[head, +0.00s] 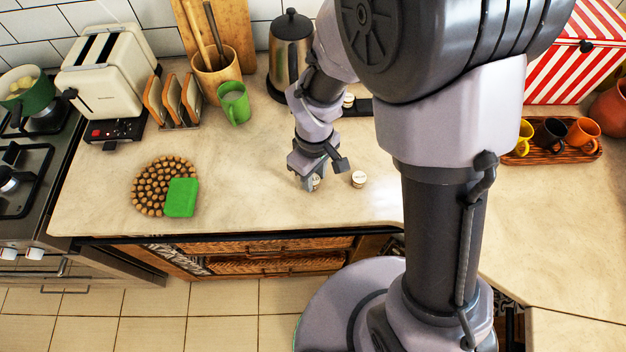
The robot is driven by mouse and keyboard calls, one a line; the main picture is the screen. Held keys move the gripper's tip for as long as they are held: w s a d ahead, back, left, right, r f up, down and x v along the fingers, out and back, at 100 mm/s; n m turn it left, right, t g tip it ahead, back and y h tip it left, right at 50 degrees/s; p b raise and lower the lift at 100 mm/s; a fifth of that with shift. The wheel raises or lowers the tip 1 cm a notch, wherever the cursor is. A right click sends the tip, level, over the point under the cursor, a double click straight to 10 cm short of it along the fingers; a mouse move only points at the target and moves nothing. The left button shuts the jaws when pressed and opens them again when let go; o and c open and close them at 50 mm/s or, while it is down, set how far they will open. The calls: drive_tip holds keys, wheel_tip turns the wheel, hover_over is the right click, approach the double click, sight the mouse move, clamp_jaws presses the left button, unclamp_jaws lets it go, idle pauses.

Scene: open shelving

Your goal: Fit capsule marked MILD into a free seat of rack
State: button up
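My gripper (311,183) points down just above the worktop, near its front edge. A small white-topped capsule (317,181) shows at its fingertips; I cannot tell whether the fingers are closed on it or only beside it. A second capsule (358,179) stands on the worktop a little to the right, apart from the gripper. Its marking is too small to read. A dark, flat rack (363,107) lies farther back, partly hidden behind my arm. One white-topped capsule (348,100) shows at its left part. The rack's other seats are hidden.
A green mug (235,104), toast rack (173,102) and kettle (290,50) stand at the back. A tray (585,150) of mugs sits right. Worktop between trivet and gripper is clear.

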clamp_jaws()
